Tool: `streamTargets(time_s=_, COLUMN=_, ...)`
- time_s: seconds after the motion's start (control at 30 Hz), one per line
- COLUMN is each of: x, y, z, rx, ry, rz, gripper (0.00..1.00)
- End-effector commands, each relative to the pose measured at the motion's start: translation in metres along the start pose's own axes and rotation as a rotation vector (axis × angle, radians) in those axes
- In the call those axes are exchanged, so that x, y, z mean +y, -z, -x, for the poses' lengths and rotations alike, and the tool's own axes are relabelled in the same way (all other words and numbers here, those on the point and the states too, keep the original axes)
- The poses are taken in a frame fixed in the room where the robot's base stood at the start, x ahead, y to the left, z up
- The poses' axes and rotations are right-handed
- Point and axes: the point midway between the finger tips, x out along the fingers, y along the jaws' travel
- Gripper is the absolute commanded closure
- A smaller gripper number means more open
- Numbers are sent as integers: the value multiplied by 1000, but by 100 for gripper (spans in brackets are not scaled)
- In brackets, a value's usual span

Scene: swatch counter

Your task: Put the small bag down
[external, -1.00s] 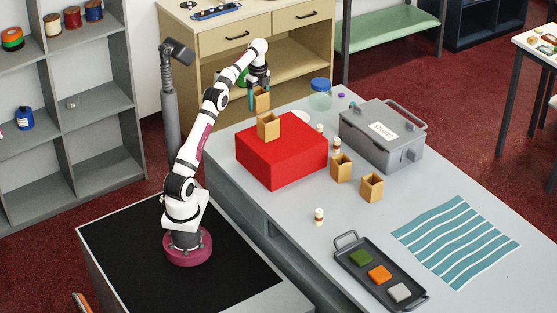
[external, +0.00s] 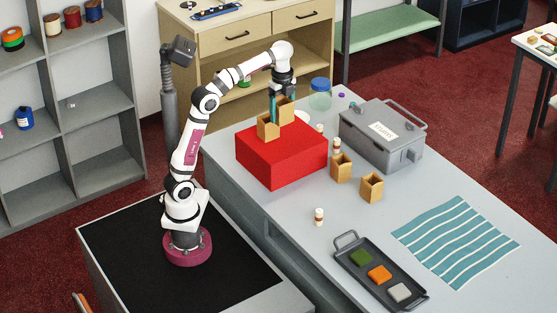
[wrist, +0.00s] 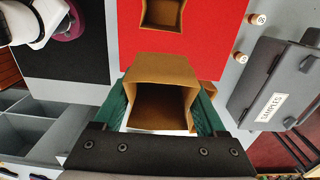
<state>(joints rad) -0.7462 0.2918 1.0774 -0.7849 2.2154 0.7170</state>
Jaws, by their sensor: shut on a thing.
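My gripper (external: 283,97) is shut on a small tan open-topped bag (external: 286,108), held upright near the back of the red block (external: 290,158). In the wrist view the held bag (wrist: 160,72) sits between the green fingers, its mouth facing the camera. Whether its base touches anything is hidden. Another tan bag (external: 267,128) stands on the red block and also shows at the top of the wrist view (wrist: 162,12). Two more bags, one nearer the block (external: 341,168) and one farther right (external: 371,188), stand on the grey counter.
A grey lidded case (external: 382,138) stands right of the block, with a glass jar (external: 320,95) behind. A dark tray (external: 350,255) with coloured swatches and a striped cloth (external: 457,242) lie in front. Bare counter separates them.

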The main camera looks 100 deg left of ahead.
Motion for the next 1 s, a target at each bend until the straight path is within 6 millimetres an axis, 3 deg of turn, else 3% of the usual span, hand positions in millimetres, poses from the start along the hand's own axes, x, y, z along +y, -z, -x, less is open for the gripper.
streamTargets(time_s=0.1, x=-7, y=45, z=3, rx=0, ry=0, rz=-26, gripper=77)
streamTargets(time_s=0.2, x=-9, y=67, z=7, rx=0, ry=1, rz=-31, gripper=77)
streamTargets(time_s=0.27, x=-11, y=70, z=6, rx=-1, ry=0, rz=-29, gripper=77)
streamTargets(time_s=0.33, x=-18, y=62, z=-2, rx=0, ry=-3, rz=-24, gripper=77)
streamTargets(time_s=0.63, x=-61, y=-12, z=-53, rx=-1, ry=-2, rz=-25, gripper=77)
streamTargets(time_s=0.77, x=-69, y=-24, z=-64, rx=0, ry=-1, rz=-27, gripper=77)
streamTargets(time_s=1.0, x=-69, y=-25, z=-102, rx=-1, ry=-1, rz=-30, gripper=77)
